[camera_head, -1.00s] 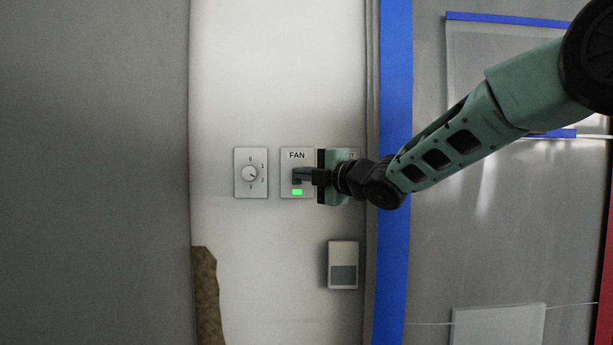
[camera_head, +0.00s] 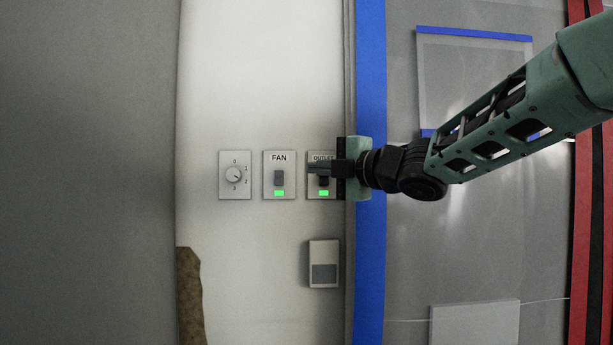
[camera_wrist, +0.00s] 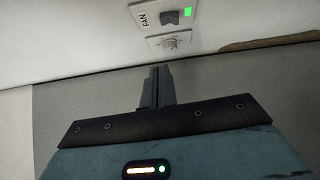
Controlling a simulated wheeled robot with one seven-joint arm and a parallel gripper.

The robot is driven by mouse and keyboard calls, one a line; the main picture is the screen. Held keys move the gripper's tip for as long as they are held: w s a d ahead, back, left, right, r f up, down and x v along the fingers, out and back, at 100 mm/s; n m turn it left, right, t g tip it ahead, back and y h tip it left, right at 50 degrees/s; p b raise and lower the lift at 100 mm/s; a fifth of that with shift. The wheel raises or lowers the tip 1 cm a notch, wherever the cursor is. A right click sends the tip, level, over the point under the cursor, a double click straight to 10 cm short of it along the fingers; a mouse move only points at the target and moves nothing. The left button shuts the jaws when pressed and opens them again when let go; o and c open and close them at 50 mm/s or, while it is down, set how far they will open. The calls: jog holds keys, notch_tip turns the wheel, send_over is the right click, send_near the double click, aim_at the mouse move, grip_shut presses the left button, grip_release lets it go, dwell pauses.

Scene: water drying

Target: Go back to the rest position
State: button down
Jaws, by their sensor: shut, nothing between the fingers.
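My gripper (camera_head: 318,168) is shut and empty. In the head view its fingers lie across the picture over the upper part of the outlet switch plate (camera_head: 314,189), whose green light is lit; I cannot tell whether they touch it. In the wrist view my gripper (camera_wrist: 155,72) points towards the wall, its fingers together. The fan switch (camera_head: 279,178) is left of my gripper in the head view, fully visible, with its green light on. It also shows at the top of the wrist view (camera_wrist: 170,17).
A dial plate (camera_head: 235,175) is left of the fan switch. A small wall box (camera_head: 324,263) sits below the outlet plate. Blue tape (camera_head: 370,60) runs down the right side of the white wall strip. A taped clear sheet (camera_head: 470,75) hangs farther right.

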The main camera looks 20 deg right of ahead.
jog(key=shift+s+d, duration=0.15)
jog(key=shift+s, duration=0.1)
dwell(0.3)
jog(key=s+a+f+m+g+h+b, duration=0.1)
jog(key=s+a+f+m+g+h, duration=0.2)
jog(key=f, duration=0.5)
jog(key=s+a+f+m+g, duration=0.1)
jog(key=s+a+f+m, duration=0.2)
jog(key=f, duration=0.5)
jog(key=s+a+f+m+g+h+b, duration=0.1)
jog(key=a+f+m+g+h, duration=0.15)
jog(key=f+m, duration=0.35)
jog(key=s+a+f+m+g+h, duration=0.1)
jog(key=s+f+m+g, duration=0.1)
jog(key=s+f+g, duration=0.3)
jog(key=s+a+f+m+g+h+b, duration=0.1)
jog(key=s+f+g, duration=0.4)
jog(key=s+f, duration=0.9)
jog(key=s+m, duration=0.1)
jog(key=s, duration=0.7)
jog(key=shift+a, duration=0.35)
jog(key=shift+w, duration=0.15)
